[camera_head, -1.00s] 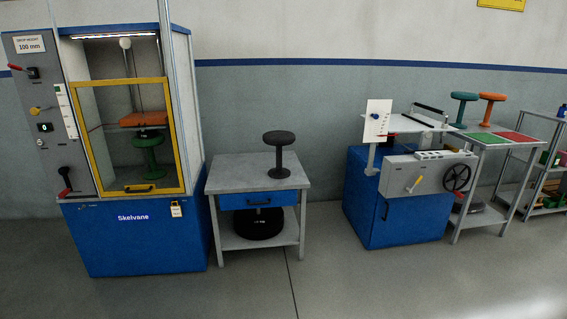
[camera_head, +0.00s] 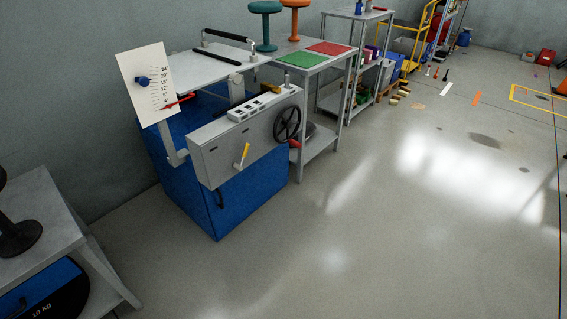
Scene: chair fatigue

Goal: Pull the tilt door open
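A tilt machine stands left of the middle, with a blue cabinet (camera_head: 250,205) as its base. My gripper is not in view.
A grey table (camera_head: 35,215) with a dark stool and a black weight is at the lower left. A table with a green mat (camera_head: 298,59) and a red mat (camera_head: 329,47) adjoins the machine's right.

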